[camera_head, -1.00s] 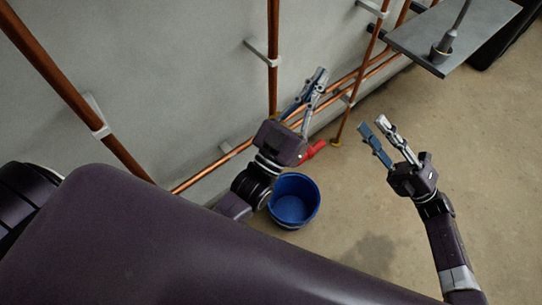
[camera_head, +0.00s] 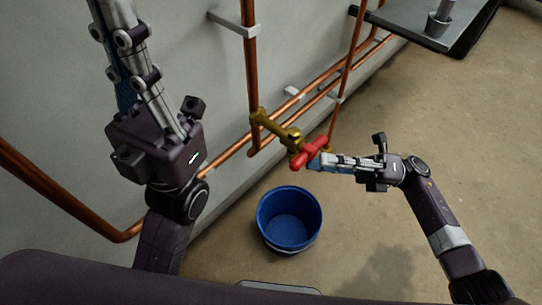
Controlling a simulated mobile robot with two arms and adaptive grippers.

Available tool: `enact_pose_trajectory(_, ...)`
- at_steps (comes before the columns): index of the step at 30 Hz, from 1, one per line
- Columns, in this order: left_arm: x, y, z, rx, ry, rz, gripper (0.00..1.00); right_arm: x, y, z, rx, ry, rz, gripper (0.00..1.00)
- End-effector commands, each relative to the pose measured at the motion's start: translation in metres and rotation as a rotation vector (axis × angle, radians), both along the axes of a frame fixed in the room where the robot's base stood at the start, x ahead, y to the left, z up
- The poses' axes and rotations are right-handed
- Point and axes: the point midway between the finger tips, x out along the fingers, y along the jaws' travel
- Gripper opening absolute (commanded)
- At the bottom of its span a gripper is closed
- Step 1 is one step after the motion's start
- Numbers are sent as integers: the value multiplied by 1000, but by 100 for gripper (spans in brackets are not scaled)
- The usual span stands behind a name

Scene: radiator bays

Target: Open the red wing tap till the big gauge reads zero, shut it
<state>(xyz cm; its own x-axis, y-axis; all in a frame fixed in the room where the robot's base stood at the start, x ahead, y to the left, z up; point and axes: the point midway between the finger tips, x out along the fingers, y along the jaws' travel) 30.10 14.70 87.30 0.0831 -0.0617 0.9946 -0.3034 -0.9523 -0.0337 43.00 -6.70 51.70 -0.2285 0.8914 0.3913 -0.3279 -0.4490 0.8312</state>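The red wing tap (camera_head: 309,153) sits on the end of a brass valve body (camera_head: 280,134) that branches off a vertical copper pipe. My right gripper (camera_head: 318,161) comes in from the right, with its fingertips at the tap's lower right side. Its fingers line up in this view, so I cannot tell whether they touch or grip the handle. My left gripper (camera_head: 116,15) is raised at the upper left, away from the tap; its fingertips run to the top edge and its opening is unclear. The big gauge is not in view.
A blue bucket (camera_head: 289,218) stands on the floor below the tap, with a dark patch (camera_head: 375,265) to its right. Copper pipes (camera_head: 252,70) run along the grey wall. A dark shelf (camera_head: 425,22) juts out at the upper right.

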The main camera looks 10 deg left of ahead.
Motion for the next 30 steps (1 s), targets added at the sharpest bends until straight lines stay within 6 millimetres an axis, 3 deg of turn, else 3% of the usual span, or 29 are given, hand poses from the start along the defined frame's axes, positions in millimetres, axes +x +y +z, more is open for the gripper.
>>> enact_pose_trajectory(15, 1, -1, 0, 1, -3, 1, 0, -22, 84, 37, 3, 1, 0, 29)
enact_pose_trajectory(21, 1, -1, 0, 1, -7, 0, 0, -25, 97, 43, 2, 2, 0, 29)
enact_pose_trajectory(30, 1, -1, 2, 1, -9, 0, 0, -25, 98, 44, 1, 3, 0, 28)
